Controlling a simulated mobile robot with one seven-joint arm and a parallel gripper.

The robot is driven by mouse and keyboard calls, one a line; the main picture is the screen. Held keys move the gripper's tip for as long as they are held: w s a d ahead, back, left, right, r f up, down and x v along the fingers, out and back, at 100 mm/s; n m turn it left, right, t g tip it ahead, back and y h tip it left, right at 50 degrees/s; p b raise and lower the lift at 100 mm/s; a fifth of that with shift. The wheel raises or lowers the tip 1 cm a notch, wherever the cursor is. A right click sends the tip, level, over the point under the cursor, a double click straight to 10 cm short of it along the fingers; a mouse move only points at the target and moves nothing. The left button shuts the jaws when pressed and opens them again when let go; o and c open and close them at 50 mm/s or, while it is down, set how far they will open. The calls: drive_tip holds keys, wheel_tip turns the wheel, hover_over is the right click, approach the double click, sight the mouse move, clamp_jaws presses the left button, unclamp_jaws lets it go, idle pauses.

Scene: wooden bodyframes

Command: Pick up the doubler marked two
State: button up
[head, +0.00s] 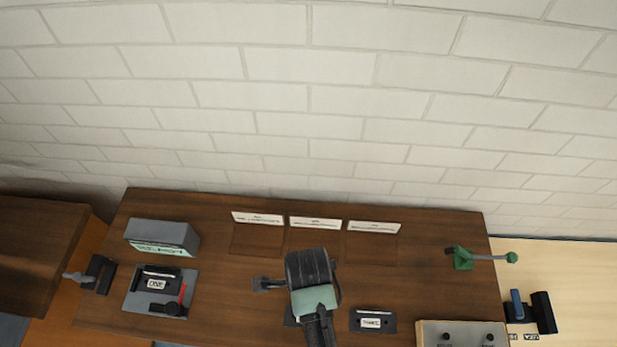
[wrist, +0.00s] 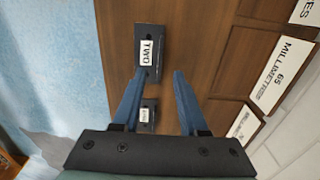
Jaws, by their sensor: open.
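The doubler marked two (wrist: 143,72) is a dark flat plate with a white label reading TWO. In the wrist view it lies on the brown wooden surface, at top centre. My gripper (wrist: 158,75) is open, with two blue fingers and nothing held between them. The plate shows just beyond the fingertips, mostly toward the left finger; I cannot tell the height gap. In the head view my arm hides most of the area around that plate, and the fingertips are not clear there.
A dark plate marked three (head: 372,329) lies right of my arm. A plate marked one (head: 157,284) sits in a grey fixture (head: 137,300) at left. White cards (head: 315,223) stand at the back. A green clamp (head: 463,259) and a pale box (head: 430,335) are at right.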

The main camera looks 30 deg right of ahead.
drive_tip(key=shift+s+d+f+p, duration=0.1)
drive_tip(key=shift+f+p, duration=0.05)
drive_tip(key=shift+f, duration=1.5)
drive_tip(key=shift+d+f+p, duration=0.1)
drive_tip(key=shift+f+p, duration=0.05)
drive_tip(key=shift+f, duration=1.45)
clamp_jaws()
